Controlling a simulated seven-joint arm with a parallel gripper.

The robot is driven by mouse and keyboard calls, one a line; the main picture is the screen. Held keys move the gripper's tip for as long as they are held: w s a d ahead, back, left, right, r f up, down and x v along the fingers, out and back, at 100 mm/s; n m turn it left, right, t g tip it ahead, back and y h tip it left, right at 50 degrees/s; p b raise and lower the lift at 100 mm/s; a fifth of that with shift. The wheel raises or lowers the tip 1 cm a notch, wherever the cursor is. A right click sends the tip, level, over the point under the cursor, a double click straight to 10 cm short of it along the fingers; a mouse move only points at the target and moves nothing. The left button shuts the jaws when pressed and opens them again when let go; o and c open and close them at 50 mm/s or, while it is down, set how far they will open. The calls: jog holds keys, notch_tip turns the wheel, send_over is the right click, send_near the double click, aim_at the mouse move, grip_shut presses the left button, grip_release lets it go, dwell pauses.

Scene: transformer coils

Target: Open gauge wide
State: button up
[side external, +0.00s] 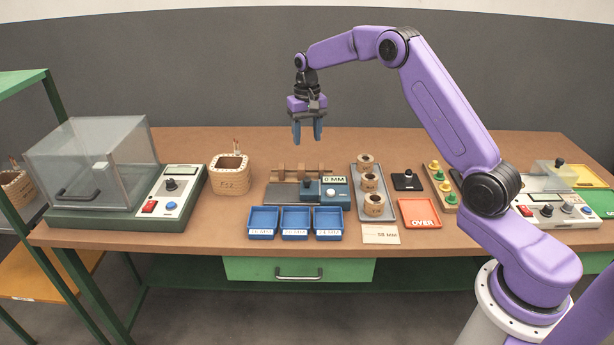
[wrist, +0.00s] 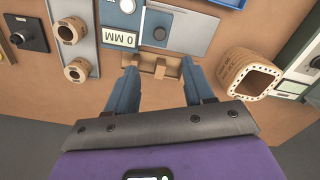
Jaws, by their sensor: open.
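The gauge (side external: 285,190) sits at the middle of the bench, with a grey bed, a blue slide block with a knob (side external: 330,192), and a display (side external: 334,179) reading 0 MM. Upright brown pieces stand along its back edge. In the wrist view its display (wrist: 119,39) and a brown back piece (wrist: 160,68) show upside down. My gripper (side external: 308,138) hangs above the back of the gauge, fingers pointing down, open and empty. In the wrist view my gripper's blue fingers (wrist: 158,88) are apart on either side of the brown pieces, touching nothing that I can make out.
Three blue trays (side external: 295,222) stand in front of the gauge. A machine with a clear hood (side external: 95,165) stands further left, and an orange tray (side external: 418,213) at right.

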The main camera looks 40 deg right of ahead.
aim_at(306, 179)
notch_tip(306, 179, down, 14)
jog(key=shift+f, duration=0.15)
dwell(0.3)
grip_shut()
jog(key=shift+w+a, duration=0.1)
